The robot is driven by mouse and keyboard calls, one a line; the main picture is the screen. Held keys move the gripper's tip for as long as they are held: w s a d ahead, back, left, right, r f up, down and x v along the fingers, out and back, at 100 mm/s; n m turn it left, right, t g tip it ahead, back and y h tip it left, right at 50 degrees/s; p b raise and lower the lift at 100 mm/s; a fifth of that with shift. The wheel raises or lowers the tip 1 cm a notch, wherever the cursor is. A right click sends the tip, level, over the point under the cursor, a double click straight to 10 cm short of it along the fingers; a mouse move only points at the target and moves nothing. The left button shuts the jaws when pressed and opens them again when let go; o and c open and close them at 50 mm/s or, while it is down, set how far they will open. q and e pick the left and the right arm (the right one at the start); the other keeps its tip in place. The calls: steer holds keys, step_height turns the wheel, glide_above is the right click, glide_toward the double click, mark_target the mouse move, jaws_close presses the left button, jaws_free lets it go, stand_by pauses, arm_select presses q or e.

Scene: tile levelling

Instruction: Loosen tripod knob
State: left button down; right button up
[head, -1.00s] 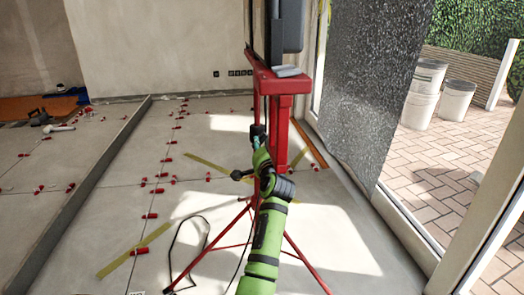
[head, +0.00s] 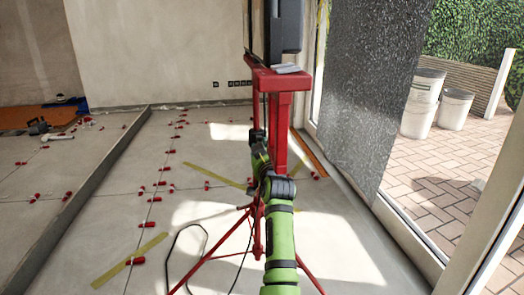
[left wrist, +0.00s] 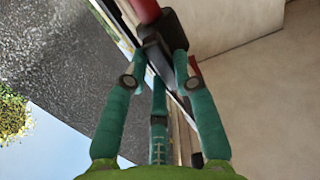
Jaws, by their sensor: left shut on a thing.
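A red tripod (head: 279,95) stands on the tiled floor in the middle of the head view, with a dark device (head: 285,30) at its top. My left arm reaches up to it, and my left gripper (head: 258,143) is at the left side of the red column. In the left wrist view, the teal fingers of the left gripper (left wrist: 158,68) are closed around a dark knob (left wrist: 153,45) beside a red part of the tripod. In the head view, my arm partly hides the lower column and the grasp. My right gripper does not show.
Red levelling clips (head: 137,261) dot the floor joints, with yellow strips (head: 130,260) among them. A black cable (head: 174,250) lies by the tripod's spread legs. A speckled grey slab (head: 382,95) stands close on the right. White buckets (head: 421,105) are outside.

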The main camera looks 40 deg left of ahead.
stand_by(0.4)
arm_select(q)
steer(key=c, duration=1)
jaws_free()
